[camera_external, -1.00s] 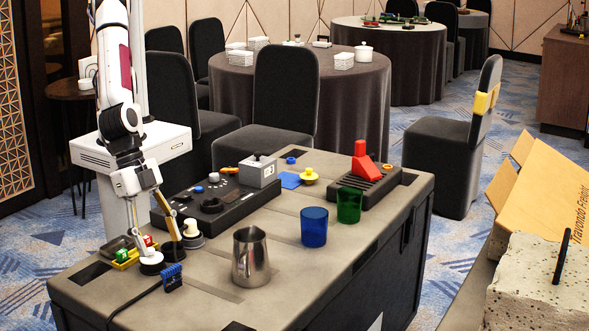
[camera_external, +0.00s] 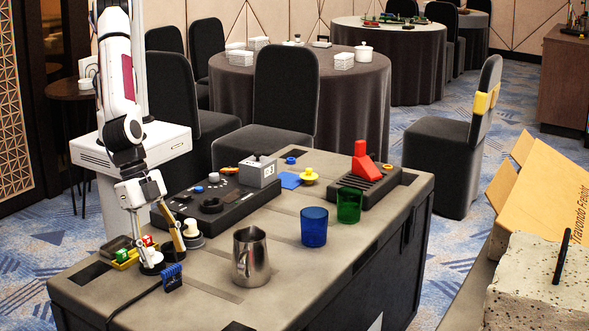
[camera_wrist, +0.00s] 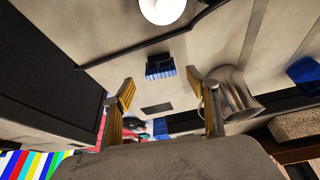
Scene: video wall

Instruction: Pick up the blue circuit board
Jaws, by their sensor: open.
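The small blue circuit board (camera_external: 172,278) stands near the front left of the grey case top, to the left of the metal pitcher. Its comb-like upper edge faces the camera. In the wrist view the blue board (camera_wrist: 160,67) lies ahead, between the directions of the two fingertips. My gripper (camera_external: 161,252) is open and empty, pointing down above and just behind the board. Its two tan-padded fingers also show in the wrist view (camera_wrist: 160,78), spread wide on either side of the board, not touching it.
A metal pitcher (camera_external: 250,258) stands close to the right of the board. A black cable (camera_external: 135,298) runs beside it. A yellow tray (camera_external: 127,261) with small blocks and round pieces (camera_external: 193,239) sit close by. Blue (camera_external: 314,228) and green (camera_external: 349,206) cups stand farther right.

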